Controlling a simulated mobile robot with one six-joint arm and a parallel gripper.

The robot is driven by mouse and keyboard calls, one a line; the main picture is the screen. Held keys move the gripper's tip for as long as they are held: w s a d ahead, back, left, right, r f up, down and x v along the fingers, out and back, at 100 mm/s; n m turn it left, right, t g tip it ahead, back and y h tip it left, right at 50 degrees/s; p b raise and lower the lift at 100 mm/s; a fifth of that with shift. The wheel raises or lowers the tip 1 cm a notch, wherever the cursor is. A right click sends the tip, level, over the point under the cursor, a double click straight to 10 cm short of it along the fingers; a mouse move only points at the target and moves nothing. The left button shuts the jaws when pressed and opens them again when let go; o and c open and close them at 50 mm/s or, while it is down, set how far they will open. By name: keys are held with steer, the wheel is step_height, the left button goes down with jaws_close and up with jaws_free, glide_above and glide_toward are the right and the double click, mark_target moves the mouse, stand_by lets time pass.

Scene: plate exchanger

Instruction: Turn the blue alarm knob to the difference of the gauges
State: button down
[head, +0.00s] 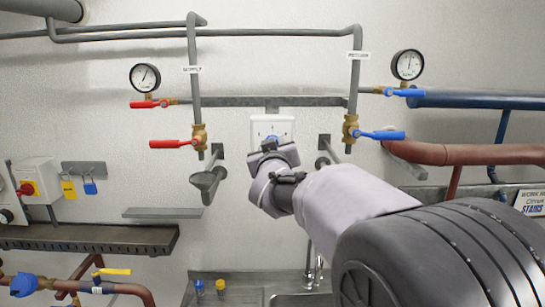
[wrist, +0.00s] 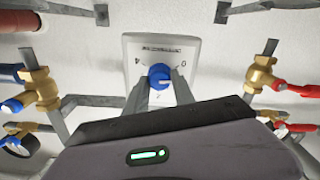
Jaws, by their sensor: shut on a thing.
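The blue alarm knob (wrist: 159,73) sits on a white dial plate (wrist: 135,48) with printed digits; a 4 and a 0 show beside it in the wrist view. My gripper (wrist: 161,88) is shut on the knob, one finger on each side. In the head view, my gripper (head: 271,147) covers the lower part of the white plate (head: 286,124). The left gauge (head: 145,77) has its needle up and slightly right. The right gauge (head: 407,64) has its needle close to straight up. Their numbers are too small to read.
Red valve handles (head: 172,144) on the left pipe and blue ones (head: 382,135) on the right pipe flank the plate. A grey funnel (head: 206,182) is left of my gripper. A sink (head: 300,299) lies below.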

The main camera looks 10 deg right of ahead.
steer(key=shift+m+b, duration=1.9)
steer(key=shift+m, duration=1.5)
steer(key=c, duration=1.1)
jaws_free()
steer(key=shift+o, duration=0.2)
steer(key=shift+s, duration=0.1)
